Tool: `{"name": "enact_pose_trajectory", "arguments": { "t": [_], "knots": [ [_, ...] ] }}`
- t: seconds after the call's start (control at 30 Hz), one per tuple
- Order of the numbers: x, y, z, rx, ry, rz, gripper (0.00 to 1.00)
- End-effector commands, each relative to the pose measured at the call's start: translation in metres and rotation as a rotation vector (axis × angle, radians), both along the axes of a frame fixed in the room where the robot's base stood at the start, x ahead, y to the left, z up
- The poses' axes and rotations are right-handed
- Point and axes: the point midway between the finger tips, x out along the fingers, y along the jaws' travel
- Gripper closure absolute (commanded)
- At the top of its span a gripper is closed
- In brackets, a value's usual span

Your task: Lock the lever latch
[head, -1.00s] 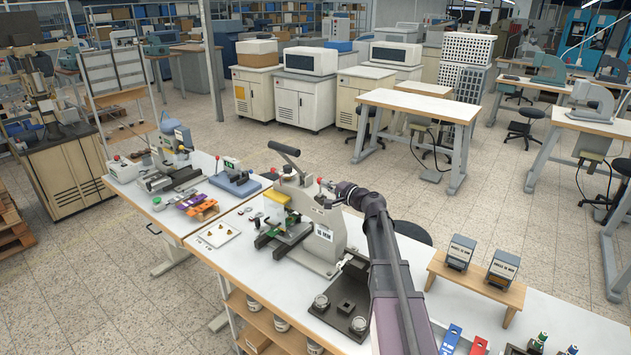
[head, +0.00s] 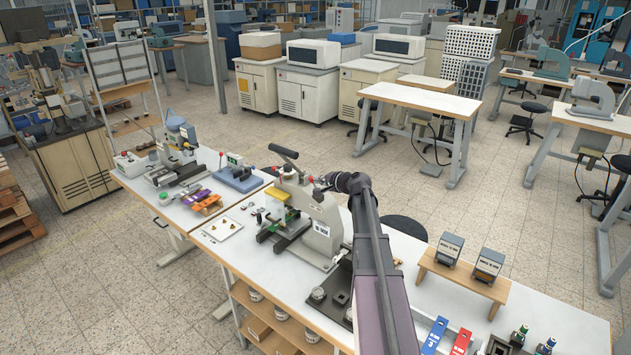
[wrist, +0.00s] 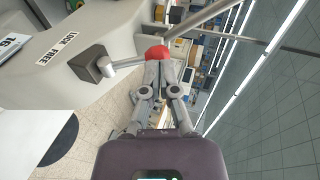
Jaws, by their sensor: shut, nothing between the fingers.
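The lever latch's red knob (wrist: 158,53) sits on a thin rod running from a dark pivot block (wrist: 92,63) on the pale machine body (wrist: 60,80). A LOCK FREE label (wrist: 58,50) is beside the pivot. My gripper (wrist: 161,68) is shut and empty, with its tips at the red knob; they overlap it in the wrist view, and I cannot tell whether they touch. In the head view, the stamping machine (head: 322,213) stands on the white bench, with my gripper (head: 322,183) at its upper right side. The small red knob (head: 311,179) is just left of it.
The press's black-handled lever (head: 284,151) rises at the machine's top. A dark fixture plate (head: 338,292) lies in front of the machine. A wooden stand (head: 457,280) with two boxes is to the right. The bench between has some clear room.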

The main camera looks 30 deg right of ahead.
Motion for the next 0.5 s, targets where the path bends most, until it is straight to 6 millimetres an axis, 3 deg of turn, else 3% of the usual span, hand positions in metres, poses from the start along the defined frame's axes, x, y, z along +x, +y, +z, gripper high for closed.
{"name": "enact_pose_trajectory", "arguments": {
  "t": [0.5],
  "knots": [
    [0.0058, -0.0093, 0.0011, 0.000, -0.001, -0.016, 1.00]
  ]
}}
